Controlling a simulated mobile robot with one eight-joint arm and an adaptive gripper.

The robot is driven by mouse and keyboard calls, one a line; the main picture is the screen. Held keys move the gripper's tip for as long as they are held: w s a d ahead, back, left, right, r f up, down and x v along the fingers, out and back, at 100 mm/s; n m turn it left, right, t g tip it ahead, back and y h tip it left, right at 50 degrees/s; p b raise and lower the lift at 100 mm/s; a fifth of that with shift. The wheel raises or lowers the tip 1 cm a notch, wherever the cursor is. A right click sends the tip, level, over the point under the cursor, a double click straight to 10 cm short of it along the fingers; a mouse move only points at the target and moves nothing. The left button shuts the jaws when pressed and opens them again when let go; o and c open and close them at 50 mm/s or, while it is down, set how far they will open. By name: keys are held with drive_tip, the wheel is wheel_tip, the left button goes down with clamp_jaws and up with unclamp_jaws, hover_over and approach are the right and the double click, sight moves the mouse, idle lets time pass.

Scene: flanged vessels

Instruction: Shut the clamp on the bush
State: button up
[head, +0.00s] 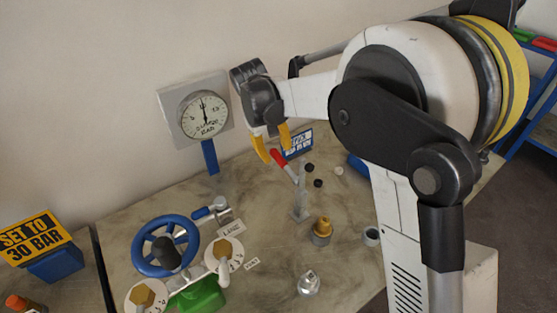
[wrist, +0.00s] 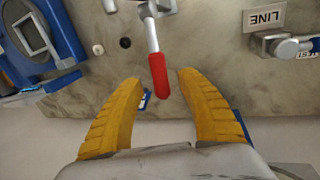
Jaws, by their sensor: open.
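The clamp is a grey metal toggle piece (head: 301,200) on the table with a red-gripped handle (head: 284,163) slanting up to the left. In the wrist view the red handle (wrist: 158,72) points toward my gripper, its end around the gap between the fingertips. My gripper (head: 272,146) has yellow fingers, spread open with nothing held; they also show in the wrist view (wrist: 157,79). Whether they touch the handle I cannot tell.
A pressure gauge (head: 205,115) stands behind, left of my gripper. A blue handwheel (head: 166,246), dials (head: 222,254) and a green block (head: 198,297) crowd the front left. A blue-handled valve (head: 212,211) has a LINE label. A metal cone-shaped fitting (head: 309,283) stands in front.

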sight(278, 156)
drive_tip(key=shift+b+x, duration=0.3)
drive_tip(key=shift+x, duration=1.45)
clamp_jaws()
